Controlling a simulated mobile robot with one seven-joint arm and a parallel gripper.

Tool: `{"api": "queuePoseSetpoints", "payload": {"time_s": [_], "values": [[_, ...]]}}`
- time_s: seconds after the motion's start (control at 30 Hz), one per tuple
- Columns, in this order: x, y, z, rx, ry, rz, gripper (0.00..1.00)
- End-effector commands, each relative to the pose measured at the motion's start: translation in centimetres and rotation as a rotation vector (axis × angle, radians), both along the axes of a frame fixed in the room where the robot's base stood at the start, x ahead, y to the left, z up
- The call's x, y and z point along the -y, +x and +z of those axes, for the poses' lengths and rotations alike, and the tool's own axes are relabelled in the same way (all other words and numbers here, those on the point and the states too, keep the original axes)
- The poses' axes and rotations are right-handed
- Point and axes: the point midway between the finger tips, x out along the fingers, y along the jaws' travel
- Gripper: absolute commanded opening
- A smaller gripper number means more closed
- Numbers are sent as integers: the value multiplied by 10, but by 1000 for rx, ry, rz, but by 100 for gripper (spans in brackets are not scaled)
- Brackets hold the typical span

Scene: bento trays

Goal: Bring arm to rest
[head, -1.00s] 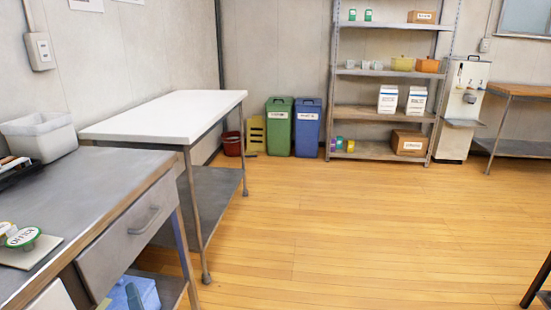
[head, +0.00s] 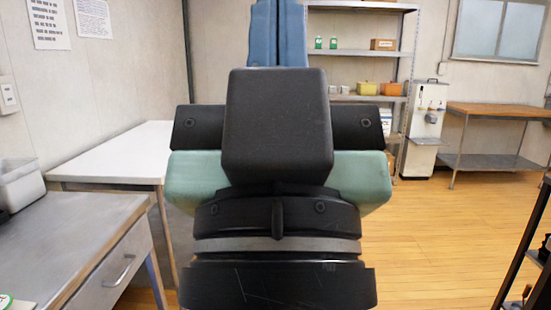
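My gripper (head: 278,32) is raised in front of the head camera, in the middle of the view, pointing up. Its two blue fingers stand side by side with only a thin seam between them, so it looks shut. Below the fingers are my teal hand body and black wrist parts. My arm hides the middle of the room behind it.
A grey counter with a drawer (head: 118,268) is at the left, with a white bin (head: 18,186) on it. A white-topped table (head: 115,155) stands behind. A metal shelf (head: 362,98), water dispenser (head: 427,115) and wooden-topped table (head: 500,110) are at the back.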

Motion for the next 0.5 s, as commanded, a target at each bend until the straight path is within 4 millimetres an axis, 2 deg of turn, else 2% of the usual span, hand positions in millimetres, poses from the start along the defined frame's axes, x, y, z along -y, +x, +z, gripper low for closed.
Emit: {"api": "queuePoseSetpoints", "payload": {"time_s": [0.03, 0.5], "values": [[0, 0, 34, -1, 0, 1, 0], [-2, 1, 177, -2, 1, 7, 0]]}}
